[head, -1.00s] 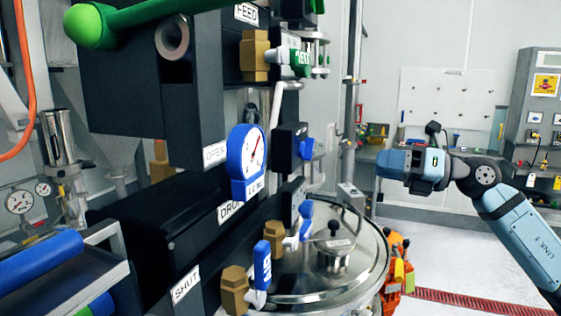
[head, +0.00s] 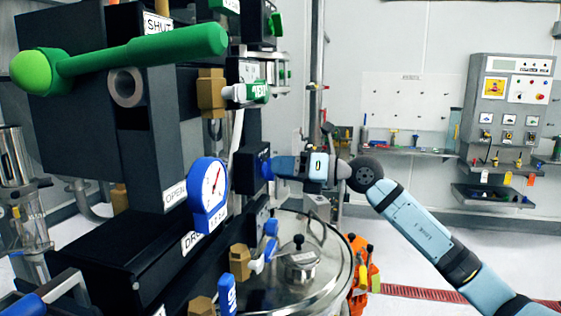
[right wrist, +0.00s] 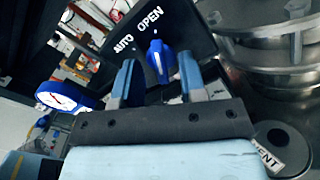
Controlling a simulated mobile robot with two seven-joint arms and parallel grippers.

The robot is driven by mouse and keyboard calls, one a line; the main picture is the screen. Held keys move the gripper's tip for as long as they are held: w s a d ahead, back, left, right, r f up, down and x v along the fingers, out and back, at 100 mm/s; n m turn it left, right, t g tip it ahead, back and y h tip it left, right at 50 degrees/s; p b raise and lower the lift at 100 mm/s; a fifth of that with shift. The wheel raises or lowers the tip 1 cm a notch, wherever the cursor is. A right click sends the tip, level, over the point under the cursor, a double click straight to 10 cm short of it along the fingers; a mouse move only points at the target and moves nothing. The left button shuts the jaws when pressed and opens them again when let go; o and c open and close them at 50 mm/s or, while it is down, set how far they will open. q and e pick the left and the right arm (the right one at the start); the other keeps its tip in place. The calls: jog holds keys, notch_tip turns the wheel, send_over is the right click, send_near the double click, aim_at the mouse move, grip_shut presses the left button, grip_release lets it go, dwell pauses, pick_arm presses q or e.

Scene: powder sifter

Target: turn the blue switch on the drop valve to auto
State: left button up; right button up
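The blue switch (right wrist: 158,58) sits on a dark box face marked AUTO and OPEN in the right wrist view. Its ridge appears to point toward the OPEN label (right wrist: 150,18); the AUTO label (right wrist: 123,43) is to its left. My right gripper (right wrist: 158,80) is open, its two fingers apart, with the switch between and just beyond the fingertips. Contact cannot be told. In the head view my right gripper (head: 276,167) is at the dark switch box (head: 246,168), and mostly covers the switch. My left gripper is not in view.
A blue gauge (head: 208,190) is left of the box. A green handle (head: 130,57) crosses the upper left. A steel lidded vessel (head: 310,275) and a smaller blue valve handle (head: 268,245) are below. Open floor lies to the right.

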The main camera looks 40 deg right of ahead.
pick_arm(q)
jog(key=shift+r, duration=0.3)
pick_arm(e)
jog(key=shift+w+a, duration=0.3)
jog(key=shift+c, duration=0.4)
grip_shut()
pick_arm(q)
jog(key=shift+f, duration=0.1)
